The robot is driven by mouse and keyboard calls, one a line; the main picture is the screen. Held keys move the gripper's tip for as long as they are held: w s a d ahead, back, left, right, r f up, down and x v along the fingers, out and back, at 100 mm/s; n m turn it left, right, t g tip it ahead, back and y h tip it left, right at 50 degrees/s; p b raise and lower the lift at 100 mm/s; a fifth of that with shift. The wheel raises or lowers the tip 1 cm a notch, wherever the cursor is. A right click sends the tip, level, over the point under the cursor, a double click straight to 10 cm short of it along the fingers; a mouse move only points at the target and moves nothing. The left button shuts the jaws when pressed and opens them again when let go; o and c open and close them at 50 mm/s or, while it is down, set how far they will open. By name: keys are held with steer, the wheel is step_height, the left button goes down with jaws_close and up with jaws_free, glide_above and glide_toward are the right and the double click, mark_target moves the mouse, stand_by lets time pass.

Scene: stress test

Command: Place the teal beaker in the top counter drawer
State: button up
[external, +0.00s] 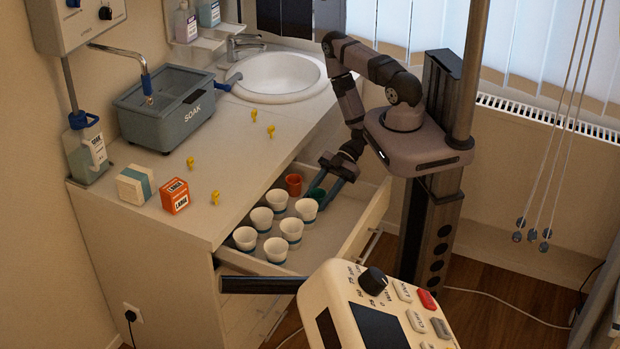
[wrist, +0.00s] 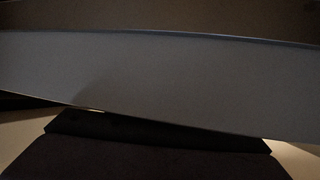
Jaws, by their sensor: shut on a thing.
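The top counter drawer (external: 318,243) is pulled open. My gripper (external: 325,185) reaches down into its far right end in the external view. A teal beaker (external: 316,194) shows as a small dark patch between my fingers, low among the cups, with my gripper shut on it. Most of the beaker is hidden by the fingers. I cannot tell whether it touches the drawer floor. In the wrist view, a pale blue-grey surface fills the middle, with a dark block below it; the beaker cannot be made out there.
Several white cups (external: 291,229) with blue bases stand in the drawer, left of and nearer than my gripper. An orange-red beaker (external: 294,184) stands just left of it. A beige control panel (external: 378,308) rises in the foreground. The counter holds a grey soak tub (external: 172,118).

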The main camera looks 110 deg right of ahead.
steer(key=shift+s+f, duration=0.15)
steer(key=shift+f, duration=0.5)
steer(key=o, duration=1)
steer(key=shift+f, duration=0.1)
steer(key=shift+o, duration=0.2)
steer(key=shift+r+p, duration=0.5)
steer(key=shift+r, duration=0.2)
steer(key=shift+d, duration=0.25)
steer(key=v, duration=0.6)
steer(key=b+v, duration=0.1)
steer(key=v, duration=0.4)
steer(key=shift+s+r, duration=0.2)
steer(key=shift+r, duration=0.2)
steer(key=shift+d, duration=0.1)
